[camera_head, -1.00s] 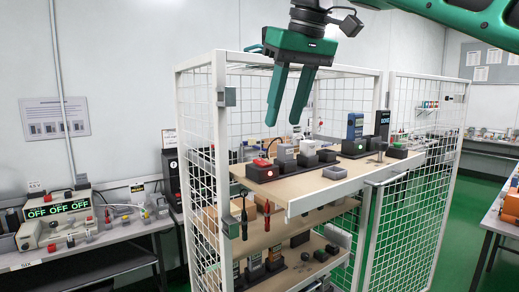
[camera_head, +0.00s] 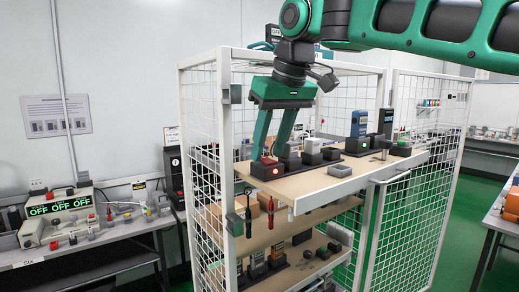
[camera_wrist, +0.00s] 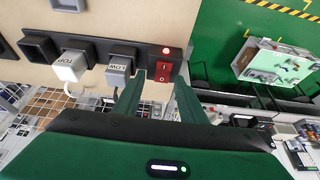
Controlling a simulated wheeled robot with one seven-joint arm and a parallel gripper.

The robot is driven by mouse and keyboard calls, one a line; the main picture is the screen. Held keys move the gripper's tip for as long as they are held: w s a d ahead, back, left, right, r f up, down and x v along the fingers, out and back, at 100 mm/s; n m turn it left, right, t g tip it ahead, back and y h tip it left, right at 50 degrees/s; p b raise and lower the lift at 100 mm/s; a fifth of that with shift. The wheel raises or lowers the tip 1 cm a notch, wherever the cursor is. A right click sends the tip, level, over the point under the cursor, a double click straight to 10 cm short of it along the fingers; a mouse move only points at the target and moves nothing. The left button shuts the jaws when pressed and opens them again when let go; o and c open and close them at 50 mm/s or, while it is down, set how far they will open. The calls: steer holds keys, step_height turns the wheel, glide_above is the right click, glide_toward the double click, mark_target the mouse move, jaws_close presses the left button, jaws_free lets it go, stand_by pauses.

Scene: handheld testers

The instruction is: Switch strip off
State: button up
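A dark strip (camera_head: 268,173) lies at the left front of the upper shelf. In the wrist view, the end of the strip carries a red rocker switch (camera_wrist: 163,74) and a round lamp (camera_wrist: 166,51) that glows red. My gripper (camera_head: 268,157) is over this end of the strip, fingers pointing down. In the wrist view, the two fingertips of my gripper (camera_wrist: 160,76) are apart, one on each side of the switch, with nothing held between them. I cannot tell whether a finger touches the switch.
Grey plugs marked LOW (camera_wrist: 119,70) and TOP (camera_wrist: 70,66) sit along the strip. Blue tester (camera_head: 358,124) stands farther right on the shelf. A white cage post (camera_head: 226,150) and mesh are close on the left. Tools (camera_head: 266,215) hang below the shelf's front edge.

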steer(key=shift+a+f, duration=0.15)
jaws_close()
steer(key=shift+w, duration=0.1)
steer(key=shift+w+a+g+h, duration=0.2)
steer(key=shift+w+g+h, duration=0.2)
steer(key=shift+g+h, duration=0.5)
steer(key=shift+d, duration=0.1)
